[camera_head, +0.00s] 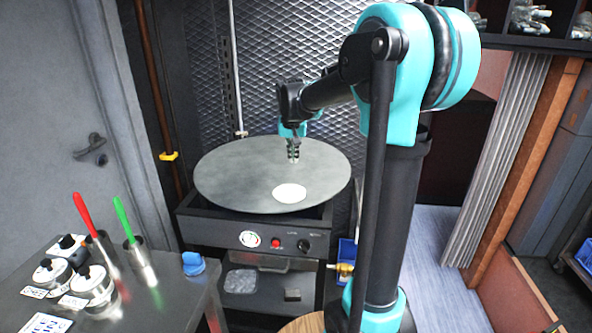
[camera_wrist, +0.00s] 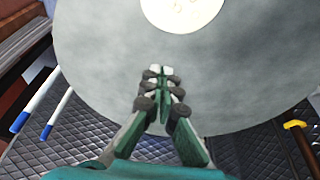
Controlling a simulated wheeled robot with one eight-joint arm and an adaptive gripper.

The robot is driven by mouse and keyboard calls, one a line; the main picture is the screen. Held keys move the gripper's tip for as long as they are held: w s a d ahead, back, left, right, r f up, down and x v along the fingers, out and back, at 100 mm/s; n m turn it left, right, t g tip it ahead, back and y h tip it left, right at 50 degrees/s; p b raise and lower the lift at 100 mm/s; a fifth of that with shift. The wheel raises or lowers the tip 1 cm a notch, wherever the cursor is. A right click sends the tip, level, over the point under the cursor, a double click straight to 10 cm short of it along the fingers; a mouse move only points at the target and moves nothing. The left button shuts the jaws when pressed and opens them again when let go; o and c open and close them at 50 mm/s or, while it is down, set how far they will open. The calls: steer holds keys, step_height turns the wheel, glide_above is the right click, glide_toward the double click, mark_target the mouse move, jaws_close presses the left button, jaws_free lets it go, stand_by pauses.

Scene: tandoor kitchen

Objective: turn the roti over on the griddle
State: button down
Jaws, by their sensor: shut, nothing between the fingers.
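The roti (camera_head: 289,193) is a pale round disc lying flat on the front right part of the griddle (camera_head: 235,175), a large round grey plate. My gripper (camera_head: 294,158) is over the griddle, behind the roti in the head view and apart from it. In the wrist view the fingertips (camera_wrist: 161,72) are together with nothing between them, and the roti (camera_wrist: 182,10) lies beyond them at the top edge, partly cut off. The griddle (camera_wrist: 100,50) fills most of that view. The exact height of the fingertips above the griddle is hard to tell.
The griddle rests on a black stove (camera_head: 255,230) with a red button and knobs. A steel counter (camera_head: 165,290) at the lower left holds lidded jars, a red-handled tool (camera_head: 84,214), a green-handled tool (camera_head: 123,217) and a blue item (camera_head: 193,263). A mesh wall stands behind the griddle.

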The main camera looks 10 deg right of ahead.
mark_target(291, 192)
steer(key=x, duration=0.3)
steer(key=w+x, duration=0.1)
steer(key=x, duration=0.5)
steer(key=shift+w+d, duration=0.1)
steer(key=shift+w, duration=0.4)
steer(key=shift+s+f, duration=0.2)
steer(key=shift+s+a+r, duration=0.1)
steer(key=shift+s+a, duration=0.15)
steer(key=shift+s, duration=0.65)
steer(key=shift+s+a, duration=0.25)
steer(key=shift+s, duration=0.6)
steer(key=s, duration=0.2)
steer(key=s+a, duration=0.1)
steer(key=s, duration=0.3)
steer(key=shift+s+a, duration=0.35)
steer(key=shift+s, duration=0.05)
